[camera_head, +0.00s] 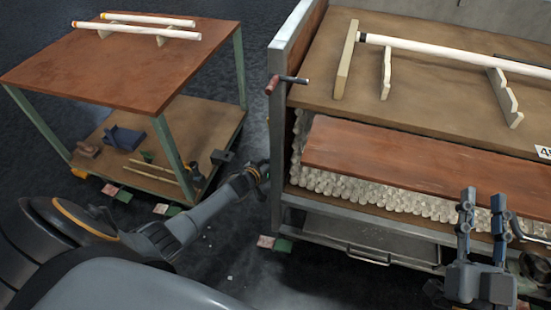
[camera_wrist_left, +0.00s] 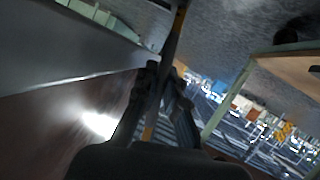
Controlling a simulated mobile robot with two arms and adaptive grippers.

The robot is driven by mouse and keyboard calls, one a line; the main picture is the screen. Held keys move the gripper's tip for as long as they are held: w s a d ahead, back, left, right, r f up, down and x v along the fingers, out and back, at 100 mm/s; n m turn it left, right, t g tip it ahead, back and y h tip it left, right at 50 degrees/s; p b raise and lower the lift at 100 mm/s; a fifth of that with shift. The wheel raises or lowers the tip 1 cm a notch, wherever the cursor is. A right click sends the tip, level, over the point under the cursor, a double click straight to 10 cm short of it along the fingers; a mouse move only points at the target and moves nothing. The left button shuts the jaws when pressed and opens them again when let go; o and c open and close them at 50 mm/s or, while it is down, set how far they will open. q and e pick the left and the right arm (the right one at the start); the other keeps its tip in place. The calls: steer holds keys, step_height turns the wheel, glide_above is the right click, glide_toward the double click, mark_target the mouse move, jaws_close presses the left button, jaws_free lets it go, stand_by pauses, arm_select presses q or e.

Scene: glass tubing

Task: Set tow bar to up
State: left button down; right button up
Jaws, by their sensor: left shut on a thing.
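The tow bar (camera_wrist_left: 175,38) is a dark bar with yellow bands, running from the top edge of the left wrist view down between my left fingers. My left gripper (camera_wrist_left: 162,82) is shut on it. In the head view my left gripper (camera_head: 263,170) is small and dark, between the low cart and the large bench, and I cannot make out the bar there. How far the bar is raised is not clear. My right gripper (camera_head: 483,205) is open and empty, fingers upward and apart, in front of the large bench.
The low cart (camera_head: 125,60) at left has a red-brown top with white tubes and a lower shelf with tools. The large bench (camera_head: 350,130) at right carries a long white tube (camera_head: 430,52) on supports. A red-ended handle (camera_head: 285,83) sticks out at its corner. Dark floor shows between them.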

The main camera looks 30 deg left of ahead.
arm_select(q)
steer(key=shift+d, duration=0.15)
steer(key=c, duration=1.4)
jaws_free()
steer(key=v, duration=1.2)
